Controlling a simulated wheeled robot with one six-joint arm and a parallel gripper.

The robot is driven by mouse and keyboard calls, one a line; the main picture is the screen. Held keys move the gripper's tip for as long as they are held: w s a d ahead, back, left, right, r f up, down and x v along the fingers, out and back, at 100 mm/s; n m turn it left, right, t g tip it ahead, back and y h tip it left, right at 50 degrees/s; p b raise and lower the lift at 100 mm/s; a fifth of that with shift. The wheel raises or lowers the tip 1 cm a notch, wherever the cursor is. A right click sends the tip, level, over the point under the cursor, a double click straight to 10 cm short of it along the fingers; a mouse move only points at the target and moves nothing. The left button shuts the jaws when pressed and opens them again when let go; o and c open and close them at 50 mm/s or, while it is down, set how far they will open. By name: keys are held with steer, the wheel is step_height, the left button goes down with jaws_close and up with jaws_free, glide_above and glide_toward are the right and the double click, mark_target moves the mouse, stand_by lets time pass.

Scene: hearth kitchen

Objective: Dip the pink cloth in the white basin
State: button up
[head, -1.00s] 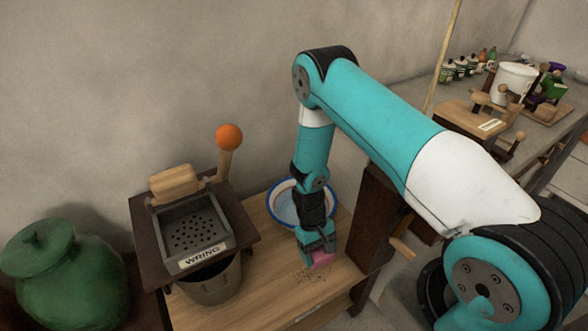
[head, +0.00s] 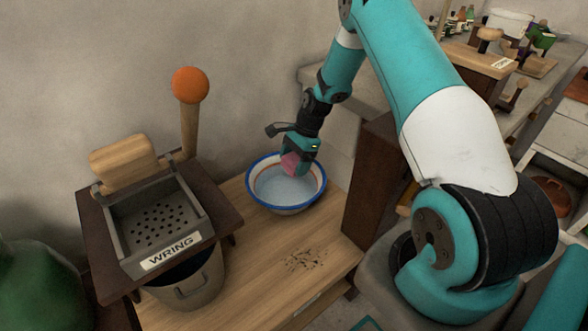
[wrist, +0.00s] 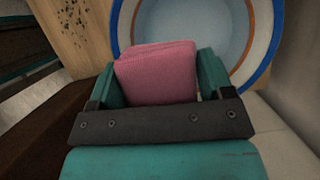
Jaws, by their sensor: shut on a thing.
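The pink cloth (head: 291,163) is a small folded pad held in my gripper (head: 297,158). The wrist view shows the cloth (wrist: 157,73) between the two teal fingers of my gripper (wrist: 160,78), which are shut on it. The white basin (head: 287,207) has a blue rim and a red stripe and holds pale water; it stands on the wooden bench. The cloth is over the back part of the basin's opening in the head view. I cannot tell whether it touches the water. The basin (wrist: 262,50) also shows beyond the cloth in the wrist view.
A wringer box labelled WRING (head: 160,225) with an orange-knobbed lever (head: 190,86) stands left of the basin, above a bucket (head: 190,283). Dark crumbs (head: 305,259) lie on the wooden bench (head: 262,270). A dark upright panel (head: 372,190) stands to the right.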

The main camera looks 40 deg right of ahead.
steer(key=shift+f+b, duration=4.25)
steer(key=shift+f, duration=2.2)
steer(key=shift+f, duration=0.15)
steer(key=shift+f, duration=0.35)
steer(key=shift+r, duration=0.1)
step_height(320, 180, up, 12)
steer(key=p, duration=1)
